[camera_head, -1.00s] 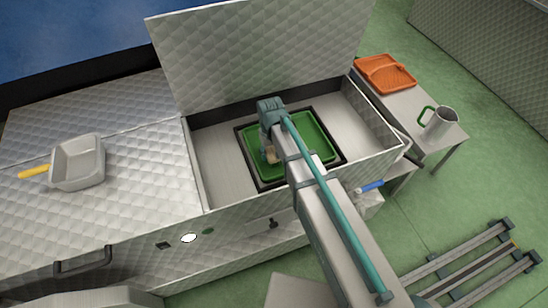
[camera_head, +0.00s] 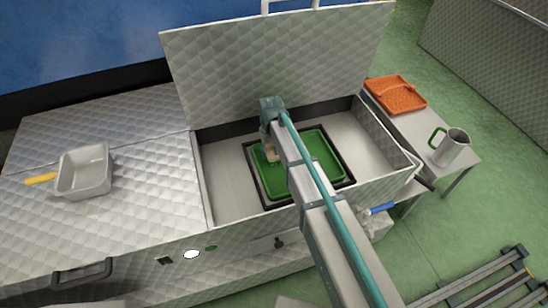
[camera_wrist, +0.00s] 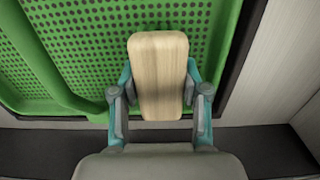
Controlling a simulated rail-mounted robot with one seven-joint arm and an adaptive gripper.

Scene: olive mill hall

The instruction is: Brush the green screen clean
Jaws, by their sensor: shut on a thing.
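The green screen (camera_head: 322,152) is a perforated green panel in a dark frame, lying in the open metal bin. It also shows in the wrist view (camera_wrist: 75,45), with many dark holes. My gripper (camera_head: 270,150) is over the left part of the screen, partly hidden by my arm. In the wrist view my gripper (camera_wrist: 160,98) is shut on a pale wooden block (camera_wrist: 158,70), which looks like the brush's back. Its bristles are hidden beneath. I cannot tell whether it touches the screen.
The raised metal lid (camera_head: 275,65) stands behind the bin. A grey pan (camera_head: 84,172) with a yellow handle sits on the left top. An orange tray (camera_head: 396,95) and a metal jug (camera_head: 451,147) stand on the right side table.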

